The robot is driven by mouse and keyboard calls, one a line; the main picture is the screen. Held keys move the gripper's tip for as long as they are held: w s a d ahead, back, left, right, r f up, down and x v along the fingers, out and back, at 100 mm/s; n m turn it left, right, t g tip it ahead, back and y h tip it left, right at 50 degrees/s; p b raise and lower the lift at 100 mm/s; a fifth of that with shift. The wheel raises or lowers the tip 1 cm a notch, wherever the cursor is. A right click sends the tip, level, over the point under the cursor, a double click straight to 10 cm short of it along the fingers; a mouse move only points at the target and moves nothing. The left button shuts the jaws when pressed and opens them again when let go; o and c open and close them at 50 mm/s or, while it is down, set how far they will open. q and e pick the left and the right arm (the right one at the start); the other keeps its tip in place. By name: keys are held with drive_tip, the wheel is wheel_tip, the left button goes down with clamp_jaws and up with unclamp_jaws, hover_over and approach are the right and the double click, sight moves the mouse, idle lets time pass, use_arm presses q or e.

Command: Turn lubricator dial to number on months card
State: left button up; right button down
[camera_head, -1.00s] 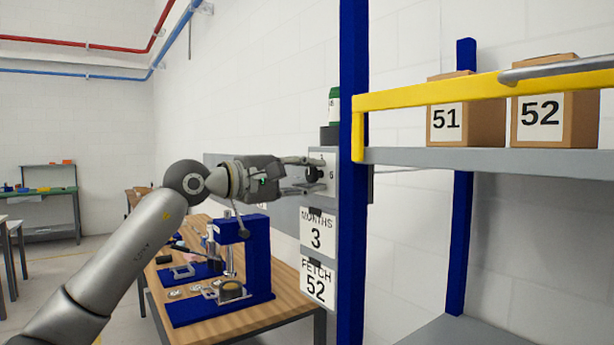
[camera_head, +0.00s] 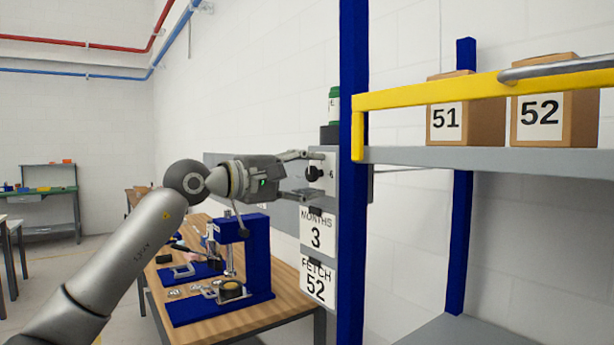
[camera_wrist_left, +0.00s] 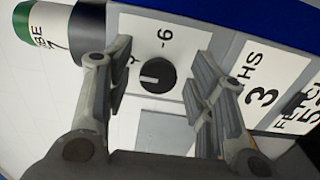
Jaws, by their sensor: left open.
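The black lubricator dial (camera_head: 314,173) sits on a white numbered plate beside the blue post. In the left wrist view the dial (camera_wrist_left: 158,75) has a white pointer mark toward the picture's left; a 6 shows above it. The months card (camera_head: 317,234) below reads 3, and it also shows in the left wrist view (camera_wrist_left: 262,92). My left gripper (camera_head: 304,175) is open, its fingers apart on either side of the dial with gaps between. The other dial numbers are mostly hidden or too small to read. My right gripper is not in view.
A green and dark cylinder (camera_head: 334,107) stands above the dial plate. A fetch card (camera_head: 316,283) reading 52 hangs below. The blue post (camera_head: 354,200) and yellow shelf rail (camera_head: 430,95) are close on the right. A blue press (camera_head: 257,260) stands on the wooden bench below.

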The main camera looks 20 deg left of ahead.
use_arm(q)
drive_tip(key=v, duration=1.2)
